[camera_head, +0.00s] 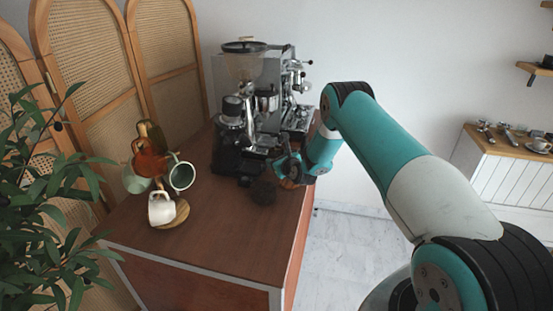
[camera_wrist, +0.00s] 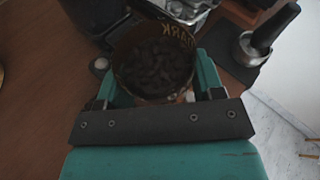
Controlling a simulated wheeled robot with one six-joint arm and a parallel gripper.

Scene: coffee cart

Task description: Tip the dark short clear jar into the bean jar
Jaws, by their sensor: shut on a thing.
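The dark short clear jar (camera_wrist: 155,68) is between my gripper's fingers in the wrist view. It has yellow lettering on its rim and is filled with dark beans. It looks upright there, and its lower part is hidden by the gripper. My gripper (camera_wrist: 156,88) is shut on it. In the head view my gripper (camera_head: 289,168) is low over the right part of the table, in front of the coffee machine. A dark, rounded thing (camera_head: 263,192) shows just below left of it; I cannot tell what it is. I cannot make out the bean jar for sure.
The grinder (camera_head: 243,65) and chrome espresso machine (camera_head: 292,80) stand at the back of the table. A mug tree with mugs (camera_head: 162,208) stands at the left. A metal cup with a dark handle (camera_wrist: 252,48) is to the right in the wrist view. The front table (camera_head: 225,245) is clear.

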